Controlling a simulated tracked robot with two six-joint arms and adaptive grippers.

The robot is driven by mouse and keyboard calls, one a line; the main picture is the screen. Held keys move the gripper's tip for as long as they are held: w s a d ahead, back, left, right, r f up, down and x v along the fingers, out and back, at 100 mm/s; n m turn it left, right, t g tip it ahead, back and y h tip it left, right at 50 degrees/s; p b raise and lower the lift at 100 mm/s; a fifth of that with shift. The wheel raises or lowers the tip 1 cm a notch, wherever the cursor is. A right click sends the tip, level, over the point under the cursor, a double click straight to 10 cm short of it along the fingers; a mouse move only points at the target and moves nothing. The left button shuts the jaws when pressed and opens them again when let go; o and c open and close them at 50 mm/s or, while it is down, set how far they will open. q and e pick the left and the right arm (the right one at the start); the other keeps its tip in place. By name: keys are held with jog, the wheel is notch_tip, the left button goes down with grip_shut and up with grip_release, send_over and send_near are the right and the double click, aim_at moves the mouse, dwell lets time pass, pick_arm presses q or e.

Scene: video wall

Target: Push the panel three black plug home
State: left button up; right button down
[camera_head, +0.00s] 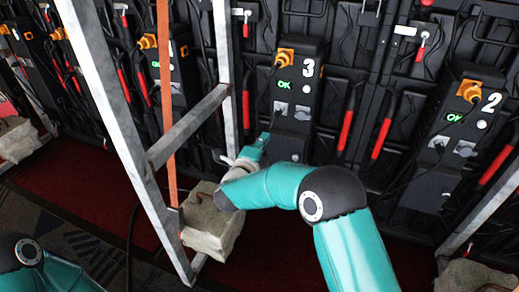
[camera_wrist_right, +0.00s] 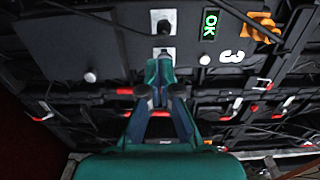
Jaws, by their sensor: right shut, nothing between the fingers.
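Panel three's black box (camera_head: 292,135) has a white "3" (camera_head: 308,68) and a green OK display (camera_head: 285,86). Two light socket plates sit below the display. The black plug (camera_wrist_right: 164,27) is in the upper plate in the wrist view, which is the left plate in the head view, and a dark cable runs from it. I cannot tell how deep it sits. My right gripper (camera_head: 265,137) is shut and empty, just below the plates in the head view. In the wrist view its fingertips (camera_wrist_right: 161,65) overlap the lower plate's edge. My left gripper is out of view.
An orange connector (camera_head: 284,57) is on top of panel three's box. Panel two's box (camera_head: 458,125) stands to the right. A metal ladder-like frame (camera_head: 130,140) with an orange strap (camera_head: 167,100) and a sandbag (camera_head: 212,225) stands left of my right arm. Red-handled levers hang beside the boxes.

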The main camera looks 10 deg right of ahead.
jog(key=v, duration=0.5)
jog(key=shift+p, duration=0.35)
jog(key=s+d+f+n+g, duration=0.2)
jog(key=s+d+f+g, duration=0.1)
jog(key=d+f, duration=1.05)
jog(key=s+f+n+g+y, duration=0.2)
jog(key=s+f+n+y, duration=0.45)
jog(key=f, duration=0.45)
jog(key=s+a+f+n+g+y, duration=0.3)
jog(key=s+a+n, duration=0.2)
jog(key=s, duration=0.4)
jog(key=s+a+f+n+g+y, duration=0.25)
jog(key=s+a+n, duration=0.2)
jog(key=s, duration=0.35)
jog(key=s+a+f+n+g+y, duration=0.25)
jog(key=s+a+n+g, duration=0.2)
jog(key=s, duration=0.45)
notch_tip(320, 180, up, 36)
jog(key=p, duration=3.6)
jog(key=shift+t, duration=0.3)
jog(key=shift+w+d+f+h, duration=0.1)
jog(key=shift+f+h, duration=0.05)
jog(key=shift+h, duration=0.1)
